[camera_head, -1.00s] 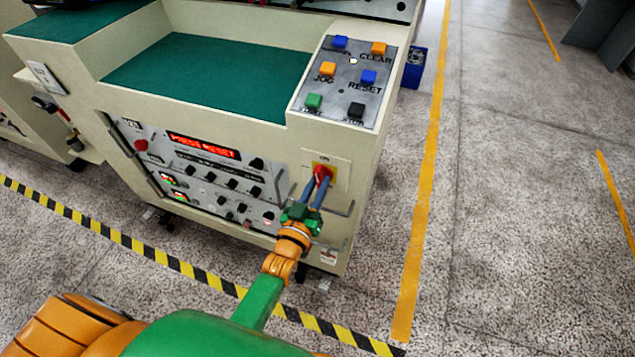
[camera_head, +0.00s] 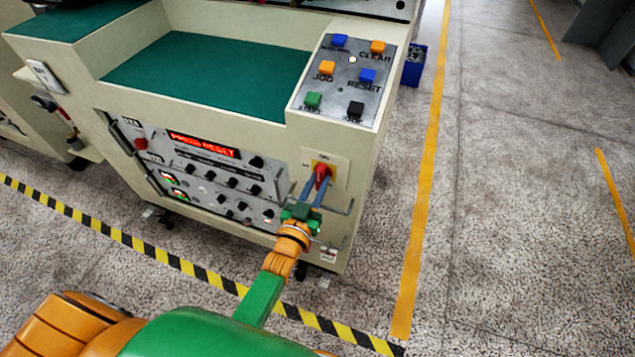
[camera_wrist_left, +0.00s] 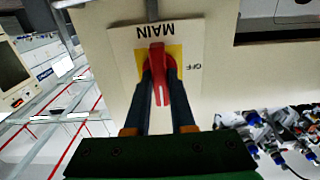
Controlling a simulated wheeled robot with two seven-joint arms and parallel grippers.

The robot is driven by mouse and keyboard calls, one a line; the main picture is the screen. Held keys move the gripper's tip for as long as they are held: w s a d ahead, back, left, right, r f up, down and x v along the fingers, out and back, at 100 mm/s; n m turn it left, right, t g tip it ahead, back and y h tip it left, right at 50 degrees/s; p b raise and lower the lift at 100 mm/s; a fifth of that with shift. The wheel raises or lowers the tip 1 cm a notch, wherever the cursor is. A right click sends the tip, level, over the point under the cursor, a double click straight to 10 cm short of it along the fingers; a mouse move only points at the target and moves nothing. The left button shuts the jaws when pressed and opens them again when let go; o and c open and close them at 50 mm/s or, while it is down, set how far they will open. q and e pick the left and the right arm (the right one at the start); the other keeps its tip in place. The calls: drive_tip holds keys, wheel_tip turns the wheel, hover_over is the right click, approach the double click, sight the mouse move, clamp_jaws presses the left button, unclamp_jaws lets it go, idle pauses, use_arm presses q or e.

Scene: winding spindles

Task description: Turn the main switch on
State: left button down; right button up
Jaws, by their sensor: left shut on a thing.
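The main switch is a red knob (camera_head: 322,172) on a yellow plate, on the front right of the cream cabinet (camera_head: 335,215). It stands about upright in the head view, in line with the label above it. In the left wrist view the red knob (camera_wrist_left: 160,70) lies between the two fingers, with the MAIN and OFF labels upside down around it. My left gripper (camera_head: 316,183) is shut on the knob, and it also shows in the left wrist view (camera_wrist_left: 161,88). My right gripper is not in view.
A panel of coloured buttons (camera_head: 345,80) lies on the cabinet top above the switch. A control panel with a red display (camera_head: 203,145) is left of it. A metal handle (camera_head: 340,208) juts out close to the gripper. Open floor lies to the right.

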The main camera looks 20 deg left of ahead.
use_arm(q)
drive_tip(key=c, duration=1)
unclamp_jaws()
drive_tip(key=shift+s+f, duration=0.1)
drive_tip(key=shift+f, duration=0.25)
drive_tip(key=shift+o, duration=1.2)
drive_tip(key=shift+r, duration=0.15)
drive_tip(key=s, duration=0.7)
drive_tip(key=shift+a, duration=0.1)
